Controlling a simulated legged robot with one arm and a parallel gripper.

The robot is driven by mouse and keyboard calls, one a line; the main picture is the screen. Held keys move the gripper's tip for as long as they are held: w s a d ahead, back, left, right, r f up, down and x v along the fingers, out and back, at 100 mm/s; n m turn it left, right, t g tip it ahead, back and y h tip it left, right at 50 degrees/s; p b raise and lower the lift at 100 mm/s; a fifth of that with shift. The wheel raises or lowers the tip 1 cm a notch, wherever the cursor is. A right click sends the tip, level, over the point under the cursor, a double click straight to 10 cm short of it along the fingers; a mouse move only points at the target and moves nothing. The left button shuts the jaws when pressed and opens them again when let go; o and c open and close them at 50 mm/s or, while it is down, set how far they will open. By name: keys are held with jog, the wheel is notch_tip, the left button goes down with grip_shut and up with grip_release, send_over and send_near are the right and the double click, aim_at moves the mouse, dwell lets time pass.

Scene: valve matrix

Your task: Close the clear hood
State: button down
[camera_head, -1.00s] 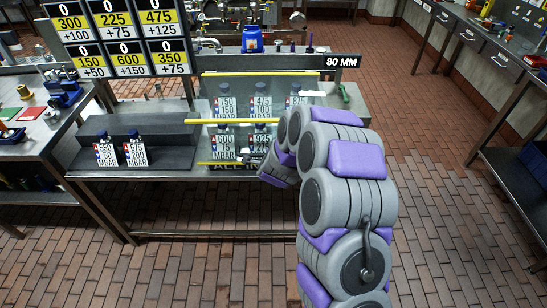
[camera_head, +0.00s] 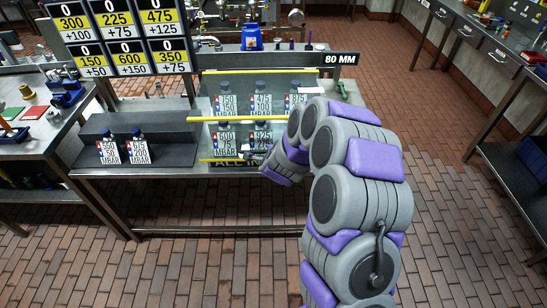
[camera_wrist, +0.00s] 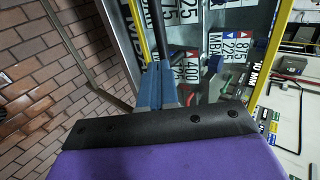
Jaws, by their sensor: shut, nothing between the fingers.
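The clear hood (camera_head: 222,92) shows as a see-through panel over the bottles on the bench, with a yellow bar (camera_head: 250,119) across its middle. More yellow strips run along the back (camera_head: 262,72) and low at the front (camera_head: 220,160). My gripper (camera_head: 249,154) is at the front of the hood, close to the low front strip; contact is unclear. In the wrist view the gripper (camera_wrist: 157,88) has its blue fingers shut and empty, beside a yellow edge (camera_wrist: 137,30). My arm hides the hood's right front.
Several labelled bottles (camera_head: 262,103) stand under or behind the panel. Two more bottles (camera_head: 136,150) stand on a dark step at left. A number board (camera_head: 118,38) hangs at upper left. An 80 MM sign (camera_head: 340,59) is at the back right. Brick floor at right is clear.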

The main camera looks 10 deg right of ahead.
jog(key=s+a+r+n+g+y+b, duration=0.2)
jog(key=s+a+r+n+y+b, duration=0.3)
jog(key=s, duration=0.6)
jog(key=s+a+r+n+g+b, duration=0.1)
jog(key=s+a+r+n+g, duration=0.15)
jog(key=s+a+n, duration=0.7)
jog(key=s+d+r+n+g+h, duration=0.1)
jog(key=s+d, duration=0.3)
jog(key=s, duration=0.5)
jog(key=s+d+r+n+g+h, duration=0.1)
jog(key=s+d+r+n+g, duration=0.1)
jog(key=s, duration=0.7)
jog(key=s+d+r+n+g+h, duration=0.1)
jog(key=s+d+n+g, duration=0.2)
jog(key=s+d, duration=0.3)
jog(key=s+g, duration=0.1)
jog(key=s, duration=0.2)
jog(key=shift+d+r, duration=0.2)
jog(key=shift+d, duration=0.1)
